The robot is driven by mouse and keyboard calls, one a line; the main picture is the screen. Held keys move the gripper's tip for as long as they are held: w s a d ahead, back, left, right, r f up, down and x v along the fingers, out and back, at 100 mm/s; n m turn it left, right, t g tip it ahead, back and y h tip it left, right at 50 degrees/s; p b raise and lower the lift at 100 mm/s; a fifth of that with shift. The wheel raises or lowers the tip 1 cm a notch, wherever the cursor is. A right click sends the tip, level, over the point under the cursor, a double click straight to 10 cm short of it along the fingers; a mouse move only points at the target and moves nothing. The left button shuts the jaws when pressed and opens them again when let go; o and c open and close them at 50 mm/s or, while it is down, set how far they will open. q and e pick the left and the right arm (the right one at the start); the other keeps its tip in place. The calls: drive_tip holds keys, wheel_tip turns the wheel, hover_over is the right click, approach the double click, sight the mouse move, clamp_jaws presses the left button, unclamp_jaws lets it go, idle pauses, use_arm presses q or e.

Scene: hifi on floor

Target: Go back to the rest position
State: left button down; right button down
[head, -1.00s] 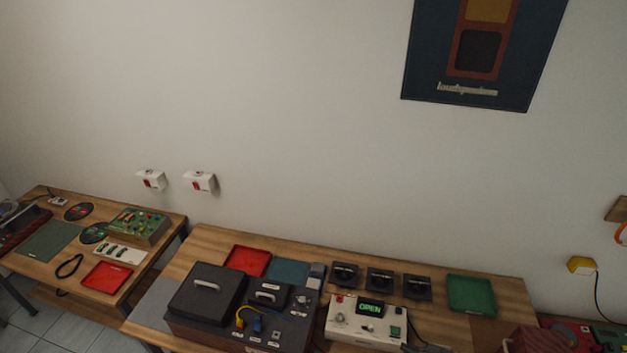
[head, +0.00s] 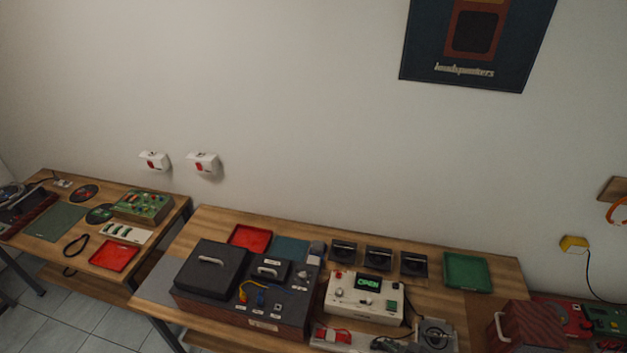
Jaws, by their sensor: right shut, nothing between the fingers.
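Most of my right arm is out of the picture. My left gripper is not in view.
A wooden bench carries a dark grey case (head: 212,268), a red tray (head: 250,238), a green tray (head: 467,270) and several black units (head: 379,259). A dark red box (head: 528,328) stands at right. A second table (head: 160,205) is at left. The wall behind is mostly bare.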

drive_tip(key=s+d+r+m+g+h, duration=0.25)
drive_tip(key=s+d+m, duration=0.25)
drive_tip(key=s, duration=0.6)
drive_tip(key=s+d+r+m+g+h, duration=0.25)
drive_tip(key=s+d+m, duration=0.3)
drive_tip(key=s, duration=0.55)
wheel_tip(320, 180, down, 36)
drive_tip(key=a+y+b, duration=0.1)
drive_tip(key=a+b, duration=0.1)
drive_tip(key=b, duration=0.7)
drive_tip(key=s+f+b, duration=0.3)
drive_tip(key=s+f, duration=0.4)
drive_tip(key=f, duration=0.2)
drive_tip(key=s+f+n+g+b, duration=0.1)
drive_tip(key=s+f+b, duration=0.2)
drive_tip(key=s+f, duration=0.3)
drive_tip(key=s+f+g+b, duration=0.1)
drive_tip(key=s+f+b, duration=0.2)
drive_tip(key=s+f, duration=0.4)
wheel_tip(320, 180, down, 8)
drive_tip(key=shift+s+d+r+y, duration=0.15)
drive_tip(key=shift+s+r+y, duration=0.1)
drive_tip(key=shift+s+y, duration=0.1)
